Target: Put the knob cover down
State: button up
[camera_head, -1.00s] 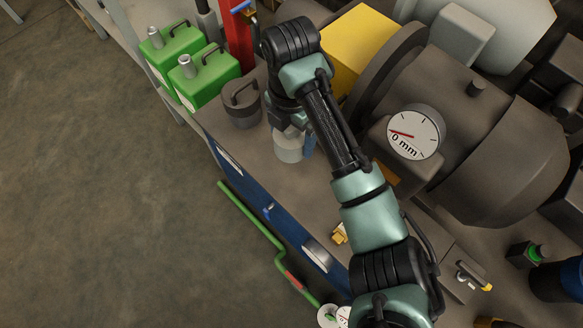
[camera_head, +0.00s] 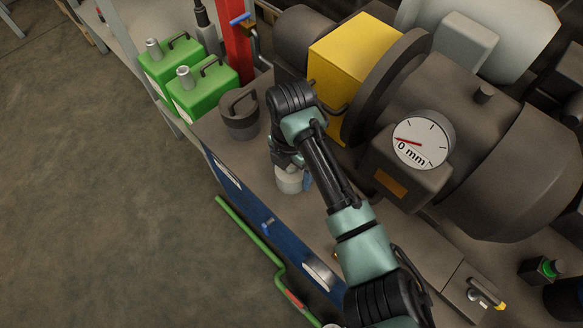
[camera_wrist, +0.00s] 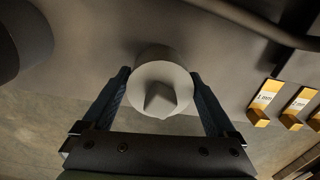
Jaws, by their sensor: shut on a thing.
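The knob cover (camera_wrist: 162,84) is a light grey round cap. In the wrist view it sits between the two blue fingers of my gripper (camera_wrist: 159,92), which is shut on its sides. In the head view my gripper (camera_head: 289,163) points down over the grey benchtop near its front edge, and the cover (camera_head: 289,181) shows just below it. The cover is at or close above the benchtop; I cannot tell whether it touches. The wrist and fingers partly hide it in the head view.
A dark lidded pot (camera_head: 239,116) stands left of the cover. Green canisters (camera_head: 202,88) stand farther left. A large machine with a 0 mm dial (camera_head: 423,140) and a yellow box (camera_head: 356,62) lies behind. Yellow labelled blocks (camera_wrist: 265,98) lie to the right in the wrist view.

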jog(key=o, duration=1.1)
jog(key=shift+c, duration=0.2)
notch_tip(320, 180, up, 12)
jog(key=p, duration=0.4)
jog(key=shift+r, duration=0.1)
